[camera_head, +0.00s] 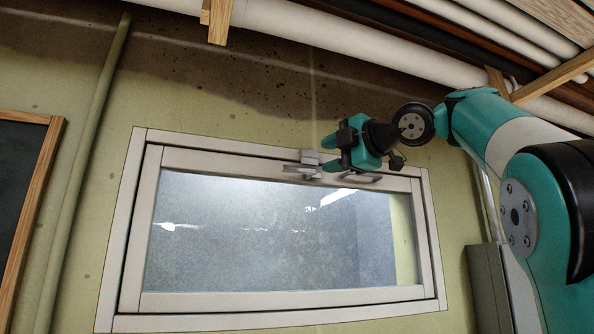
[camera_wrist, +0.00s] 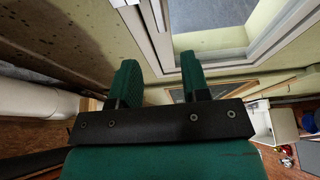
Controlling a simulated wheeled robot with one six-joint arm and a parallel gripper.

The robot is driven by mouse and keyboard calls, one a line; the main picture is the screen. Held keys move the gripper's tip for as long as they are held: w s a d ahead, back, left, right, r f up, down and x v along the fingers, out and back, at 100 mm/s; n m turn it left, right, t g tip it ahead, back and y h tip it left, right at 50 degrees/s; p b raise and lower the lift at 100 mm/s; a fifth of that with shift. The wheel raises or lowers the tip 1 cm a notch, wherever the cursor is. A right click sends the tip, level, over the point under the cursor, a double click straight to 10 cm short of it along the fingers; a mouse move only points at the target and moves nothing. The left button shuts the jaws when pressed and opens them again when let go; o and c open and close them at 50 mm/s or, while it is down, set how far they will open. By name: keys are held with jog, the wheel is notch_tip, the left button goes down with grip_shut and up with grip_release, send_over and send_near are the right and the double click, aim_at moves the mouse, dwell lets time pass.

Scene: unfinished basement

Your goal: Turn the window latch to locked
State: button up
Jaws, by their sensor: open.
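The window (camera_head: 290,225) is a wide pane in a pale frame, and its sash looks shut. A small grey latch (camera_head: 300,170) sits at the middle of its top rail, with a small block (camera_head: 310,157) just above it. My gripper (camera_head: 327,153) is open and empty, just right of the latch, its teal fingers pointing left. I cannot tell whether a finger touches the latch. In the wrist view, the two fingers (camera_wrist: 159,60) stand apart beside the window frame (camera_wrist: 220,62). The latch is not clear there.
A grey pull handle (camera_head: 360,178) is on the top rail, right of the latch and below my gripper. Pipes (camera_head: 330,38) and wooden joists run overhead. A wood-framed dark board (camera_head: 22,180) hangs at left. A grey box (camera_head: 490,285) is on the wall at lower right.

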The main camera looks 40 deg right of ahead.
aim_at(295, 169)
jog(key=w+p, duration=0.1)
jog(key=w, duration=0.2)
jog(key=w+p, duration=0.1)
jog(key=w, duration=0.3)
jog(key=w+a+p, duration=0.1)
jog(key=w, duration=0.2)
jog(key=shift+w+r+p, duration=0.1)
jog(key=shift+w+p, duration=0.2)
jog(key=shift+p, duration=0.1)
jog(key=shift+w+a, duration=0.1)
jog(key=shift+w, duration=0.45)
